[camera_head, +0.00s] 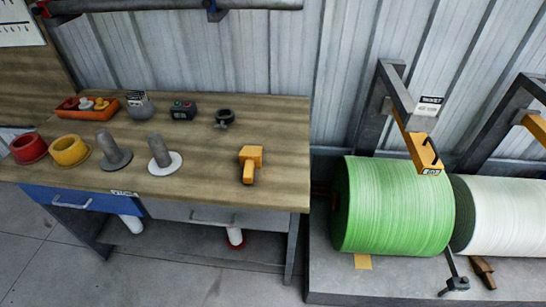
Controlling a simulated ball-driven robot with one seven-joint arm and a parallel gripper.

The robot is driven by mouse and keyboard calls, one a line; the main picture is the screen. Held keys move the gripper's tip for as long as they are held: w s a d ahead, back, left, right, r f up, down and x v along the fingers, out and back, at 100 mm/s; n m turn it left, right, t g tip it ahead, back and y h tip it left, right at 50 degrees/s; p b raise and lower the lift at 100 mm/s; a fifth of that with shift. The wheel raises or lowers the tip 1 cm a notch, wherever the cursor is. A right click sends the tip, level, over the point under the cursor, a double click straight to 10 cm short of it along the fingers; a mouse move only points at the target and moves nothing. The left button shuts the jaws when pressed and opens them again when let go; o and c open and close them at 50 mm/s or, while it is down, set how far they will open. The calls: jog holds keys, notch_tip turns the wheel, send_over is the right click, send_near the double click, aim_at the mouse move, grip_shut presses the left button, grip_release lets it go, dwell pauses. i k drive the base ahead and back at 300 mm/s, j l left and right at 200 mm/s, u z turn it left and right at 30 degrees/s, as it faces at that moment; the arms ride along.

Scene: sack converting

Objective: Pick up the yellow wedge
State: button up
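My gripper is not in view.
The wooden workbench (215,120) holds red and yellow cups, grey posts, an orange tray (87,105) and small devices. Frames with yellow arms (422,152) stand over the green and white (505,215) rolls. A dark lever (454,275) and brown piece (482,270) lie on the platform (400,285).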

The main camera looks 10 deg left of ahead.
aim_at(250, 156)
jog(key=i+j, duration=0.2)
jog(key=i, duration=0.35)
jog(key=i+u, duration=0.1)
jog(key=u, duration=0.3)
jog(key=i+u, duration=0.1)
jog(key=u, duration=0.3)
jog(key=i+u, duration=0.15)
jog(key=u, duration=0.7)
